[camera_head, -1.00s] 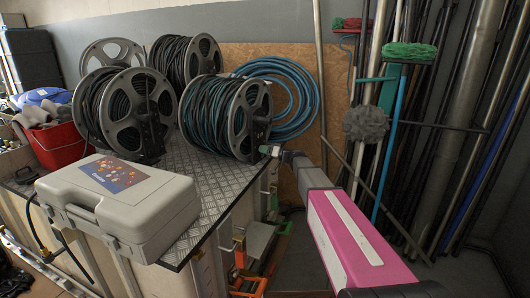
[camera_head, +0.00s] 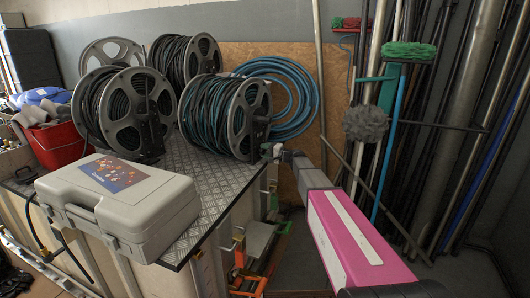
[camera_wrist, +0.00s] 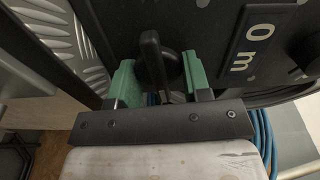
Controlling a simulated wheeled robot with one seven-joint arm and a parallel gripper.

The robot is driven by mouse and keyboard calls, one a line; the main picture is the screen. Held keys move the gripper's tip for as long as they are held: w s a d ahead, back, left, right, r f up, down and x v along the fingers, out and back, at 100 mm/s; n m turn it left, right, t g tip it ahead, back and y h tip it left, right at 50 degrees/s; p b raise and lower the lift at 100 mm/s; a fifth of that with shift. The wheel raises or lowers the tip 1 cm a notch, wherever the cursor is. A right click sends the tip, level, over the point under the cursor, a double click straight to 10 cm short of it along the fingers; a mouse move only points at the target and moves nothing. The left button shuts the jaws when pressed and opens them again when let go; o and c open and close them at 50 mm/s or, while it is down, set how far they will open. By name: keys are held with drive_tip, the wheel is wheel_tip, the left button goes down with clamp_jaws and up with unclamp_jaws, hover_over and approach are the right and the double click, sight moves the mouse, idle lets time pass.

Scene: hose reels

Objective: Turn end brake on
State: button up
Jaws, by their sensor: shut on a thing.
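The front right hose reel (camera_head: 228,115) carries dark and teal hose and stands at the right edge of the checker-plate top. My gripper (camera_head: 268,152) is at the right side of this reel, at the end of my pink-and-grey arm. In the wrist view, a black lever (camera_wrist: 151,48) stands out from the dark reel panel between the green fingertips of my gripper (camera_wrist: 157,78). The gripper is shut on this lever. A label reading "0 m" is beside it. The lever is too small to make out in the head view.
More hose reels (camera_head: 124,112) stand left of and behind this one. A grey case (camera_head: 118,203) sits on the front of the top, with a red bucket (camera_head: 58,143) to its left. Poles and brushes (camera_head: 410,52) lean on the right wall.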

drive_tip(key=shift+f+m, duration=0.1)
drive_tip(key=shift+m, duration=0.5)
drive_tip(key=o, duration=0.9)
drive_tip(key=shift+c, duration=0.2)
drive_tip(key=v, duration=1.1)
